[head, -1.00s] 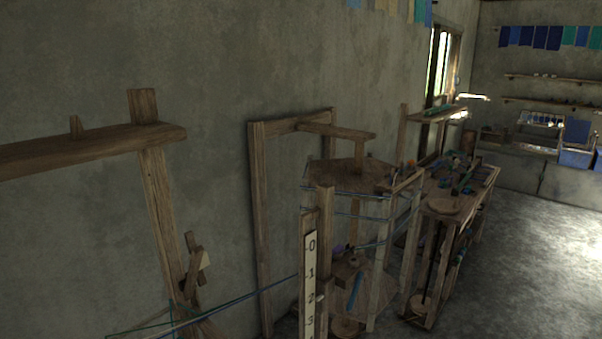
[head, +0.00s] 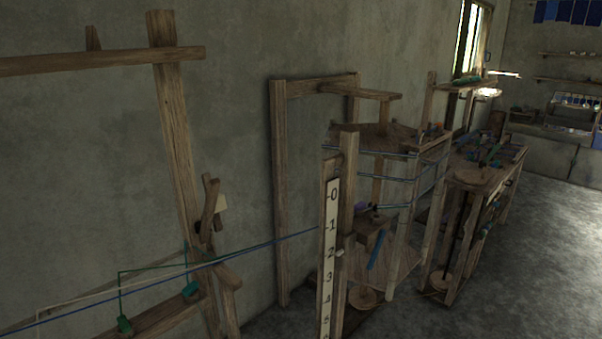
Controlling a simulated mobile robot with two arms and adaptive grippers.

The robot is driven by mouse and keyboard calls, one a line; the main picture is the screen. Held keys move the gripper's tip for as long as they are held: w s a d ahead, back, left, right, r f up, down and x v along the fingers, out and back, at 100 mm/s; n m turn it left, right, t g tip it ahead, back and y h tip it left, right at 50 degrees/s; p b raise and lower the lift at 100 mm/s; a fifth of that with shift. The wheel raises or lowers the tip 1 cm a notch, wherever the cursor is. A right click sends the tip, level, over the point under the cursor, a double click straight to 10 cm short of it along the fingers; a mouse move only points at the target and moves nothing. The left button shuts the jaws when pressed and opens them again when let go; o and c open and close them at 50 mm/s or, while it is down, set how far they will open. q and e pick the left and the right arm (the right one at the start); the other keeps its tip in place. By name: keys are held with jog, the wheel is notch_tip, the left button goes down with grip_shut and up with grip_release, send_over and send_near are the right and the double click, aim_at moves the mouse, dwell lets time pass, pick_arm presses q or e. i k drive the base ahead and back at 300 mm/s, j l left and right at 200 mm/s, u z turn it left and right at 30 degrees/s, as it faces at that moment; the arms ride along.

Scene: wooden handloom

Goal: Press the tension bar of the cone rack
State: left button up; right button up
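Neither of my grippers is in view. I cannot tell for certain which part is the tension bar. At the left stands a wooden frame with an upright post (head: 176,130) and a horizontal top beam (head: 90,62). Blue, green and pale threads run from there to the right, towards a post with a numbered scale (head: 331,255).
Behind the scale is a many-sided wooden frame wound with blue threads (head: 370,153). A tall wooden frame (head: 280,190) stands by the wall. A cluttered wooden bench (head: 480,178) is further right. Open grey floor (head: 540,270) lies at the right.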

aim_at(213, 188)
jog(key=u, duration=1.6)
jog(key=k+l+u, duration=0.2)
jog(key=k+u, duration=0.25)
